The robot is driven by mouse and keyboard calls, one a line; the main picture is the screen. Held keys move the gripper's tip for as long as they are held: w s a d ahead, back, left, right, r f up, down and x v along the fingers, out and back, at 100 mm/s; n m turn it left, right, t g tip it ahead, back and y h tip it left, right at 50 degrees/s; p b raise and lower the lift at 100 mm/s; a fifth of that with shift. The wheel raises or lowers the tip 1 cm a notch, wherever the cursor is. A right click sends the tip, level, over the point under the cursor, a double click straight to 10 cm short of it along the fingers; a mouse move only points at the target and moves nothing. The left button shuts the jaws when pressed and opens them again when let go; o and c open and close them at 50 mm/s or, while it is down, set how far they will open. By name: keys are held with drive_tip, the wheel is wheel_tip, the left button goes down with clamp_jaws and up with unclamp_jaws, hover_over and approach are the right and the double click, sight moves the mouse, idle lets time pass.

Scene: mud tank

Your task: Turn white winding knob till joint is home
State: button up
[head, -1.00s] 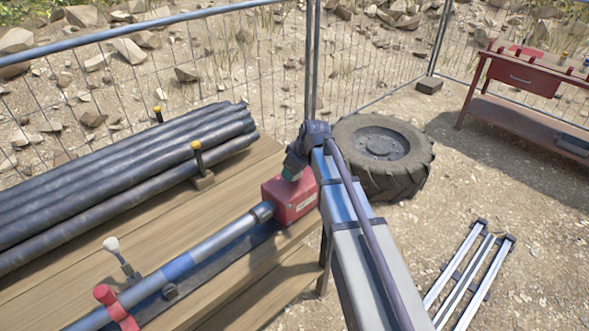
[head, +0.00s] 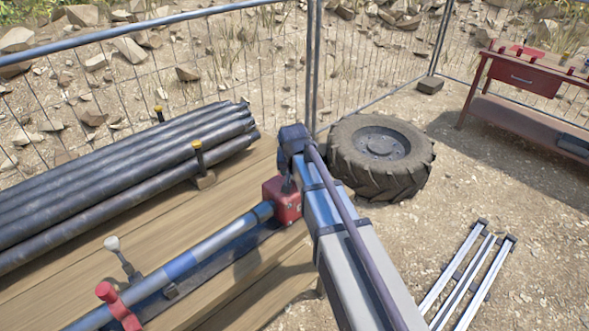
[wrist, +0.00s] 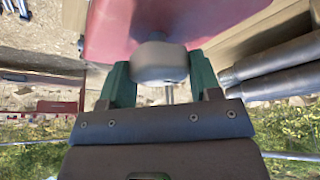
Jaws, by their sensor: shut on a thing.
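The winding knob (wrist: 160,62), pale grey-white and rounded, sits between my gripper's green fingers in the wrist view, with a thin metal shaft showing below it. My gripper (wrist: 161,74) is shut on it. The red box (wrist: 135,25) fills the top of that view, close to the knob. In the head view, my gripper is mostly hidden by my arm at the red box (head: 286,205). A grey pipe (head: 222,237) with a blue band (head: 180,265) runs into a dark collar at the box. The joint's exact seating cannot be told.
A white-topped lever (head: 112,243) and a red clamp (head: 112,300) stand along the pipe. Black pipes (head: 110,170) lie behind on the wooden bench (head: 150,240). A tyre (head: 380,155), metal rails (head: 468,270) and a red workbench (head: 528,80) stand on the ground to the right.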

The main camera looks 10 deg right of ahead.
drive_tip(key=m, duration=0.2)
drive_tip(key=m+h, duration=0.1)
drive_tip(key=m, duration=0.1)
drive_tip(key=shift+a+m+g+h, duration=0.1)
drive_tip(key=shift+m+g+h, duration=0.2)
drive_tip(key=shift+g, duration=0.1)
drive_tip(key=shift+m+g+h, duration=0.4)
drive_tip(key=shift+m, duration=1.2)
drive_tip(key=o, duration=0.9)
drive_tip(key=p+v, duration=1)
drive_tip(key=shift+a+r, duration=0.15)
drive_tip(key=shift+r, duration=0.2)
